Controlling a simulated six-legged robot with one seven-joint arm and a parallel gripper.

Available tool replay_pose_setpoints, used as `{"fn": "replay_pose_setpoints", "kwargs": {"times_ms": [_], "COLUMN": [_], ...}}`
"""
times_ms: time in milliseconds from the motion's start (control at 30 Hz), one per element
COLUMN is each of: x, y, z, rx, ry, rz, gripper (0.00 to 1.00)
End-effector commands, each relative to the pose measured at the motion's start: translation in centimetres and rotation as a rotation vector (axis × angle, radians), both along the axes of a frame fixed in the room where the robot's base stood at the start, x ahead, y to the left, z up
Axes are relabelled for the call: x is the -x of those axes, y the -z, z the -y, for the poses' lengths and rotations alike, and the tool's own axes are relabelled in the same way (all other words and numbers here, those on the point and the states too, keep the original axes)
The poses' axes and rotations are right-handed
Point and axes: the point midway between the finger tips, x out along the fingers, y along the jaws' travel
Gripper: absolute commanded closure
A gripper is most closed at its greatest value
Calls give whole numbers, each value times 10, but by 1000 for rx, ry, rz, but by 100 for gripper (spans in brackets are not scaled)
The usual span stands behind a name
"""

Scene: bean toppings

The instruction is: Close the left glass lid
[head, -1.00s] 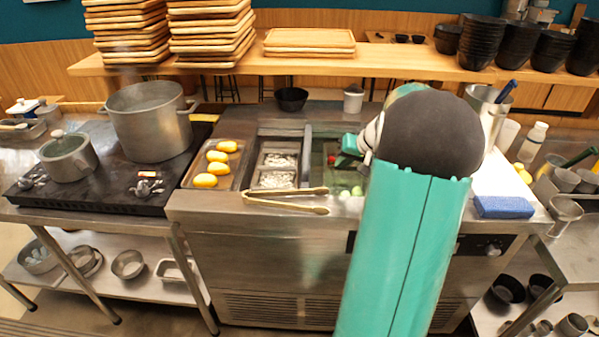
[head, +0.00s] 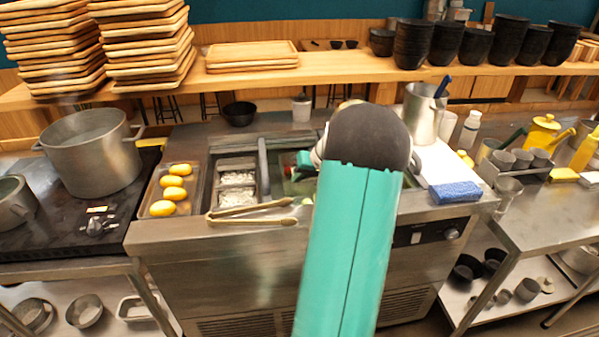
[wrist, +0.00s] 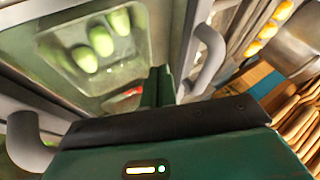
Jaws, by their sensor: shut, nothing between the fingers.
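The cold counter's left opening is uncovered, showing metal bins (head: 237,197) with pale contents. An upright grey bar (head: 263,168) stands at the opening's right edge. Glass (head: 291,187) lies to its right, partly hidden by my arm; I cannot tell one lid from the other. In the wrist view, green items show behind the glass (wrist: 150,25), with a grey curved handle (wrist: 208,58) on the right and another grey curved piece at the lower left. My gripper (head: 304,163) is just right of the bar, shut and empty; its dark green fingers (wrist: 156,88) show in the wrist view.
Tongs (head: 250,213) lie across the counter's front edge. A tray of yellow items (head: 170,190) is left of the opening. A blue sponge (head: 455,191) lies on the right, with a metal pitcher (head: 423,115) behind. A black bowl (head: 239,113) stands at the back.

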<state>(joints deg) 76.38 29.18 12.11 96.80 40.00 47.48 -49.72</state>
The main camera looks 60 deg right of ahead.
Motion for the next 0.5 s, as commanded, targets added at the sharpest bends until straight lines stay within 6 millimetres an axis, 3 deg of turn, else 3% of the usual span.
{"fn": "replay_pose_setpoints", "kwargs": {"times_ms": [200,500], "x": [-30,-60], "y": [36,35], "z": [-3,-28], "rx": [-3,1], "ry": [-5,-6], "rz": [1,0], "gripper": [100,100]}}
